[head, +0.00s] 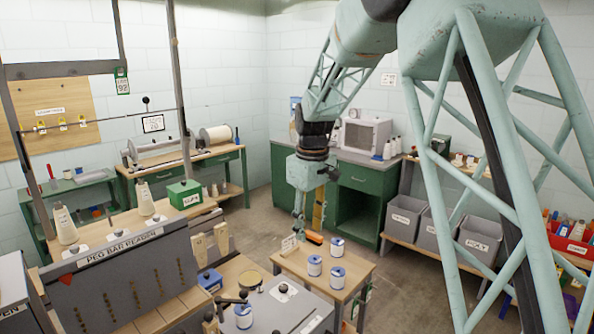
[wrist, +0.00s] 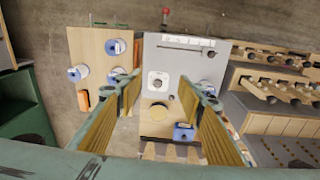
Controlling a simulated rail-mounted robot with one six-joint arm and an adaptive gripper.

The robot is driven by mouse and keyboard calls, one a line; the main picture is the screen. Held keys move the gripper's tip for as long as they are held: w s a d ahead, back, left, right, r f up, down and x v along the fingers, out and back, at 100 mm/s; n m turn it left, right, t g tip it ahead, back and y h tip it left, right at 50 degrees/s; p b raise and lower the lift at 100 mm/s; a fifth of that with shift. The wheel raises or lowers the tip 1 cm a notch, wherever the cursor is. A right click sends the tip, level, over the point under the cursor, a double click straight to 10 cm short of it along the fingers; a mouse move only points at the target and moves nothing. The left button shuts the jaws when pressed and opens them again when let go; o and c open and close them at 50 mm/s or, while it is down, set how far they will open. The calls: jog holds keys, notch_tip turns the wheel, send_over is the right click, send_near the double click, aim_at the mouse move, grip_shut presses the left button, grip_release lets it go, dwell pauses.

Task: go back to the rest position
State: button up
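My gripper (head: 308,228) hangs from my arm above the far end of the small wooden table (head: 328,284), pointing down. In the wrist view my gripper (wrist: 160,112) shows two tan-padded fingers spread wide with nothing between them. Through the gap I see the grey worktop (wrist: 185,65) with a round yellow disc (wrist: 158,112) and a blue box (wrist: 183,133), all well below the fingers. The head view shows no contact between the fingers and the spools.
White-and-blue spools (head: 315,266) stand on the small table beside an orange item (head: 314,237). Green cabinets (head: 358,200) stand behind, grey bins (head: 404,218) at right. Open floor (head: 262,230) lies between.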

jog(key=s+d+r+m, duration=0.2)
jog(key=s+d+r, duration=0.2)
jog(key=s+r, duration=0.3)
jog(key=s+d+r+m+t, duration=0.1)
jog(key=s+d+r, duration=0.3)
jog(key=s, duration=0.6)
jog(key=s+d+r+m, duration=0.2)
jog(key=s+d+r, duration=0.2)
jog(key=s+r, duration=0.3)
jog(key=s+d+f+m+t, duration=0.1)
jog(key=s+d+m, duration=0.1)
jog(key=s, duration=1.3)
jog(key=s+d+f+m+t+b, duration=0.1)
jog(key=s+d+f+m, duration=0.1)
jog(key=s, duration=1.2)
jog(key=shift+s+d+f, duration=0.3)
jog(key=shift+s+d, duration=0.05)
jog(key=shift+d, duration=0.35)
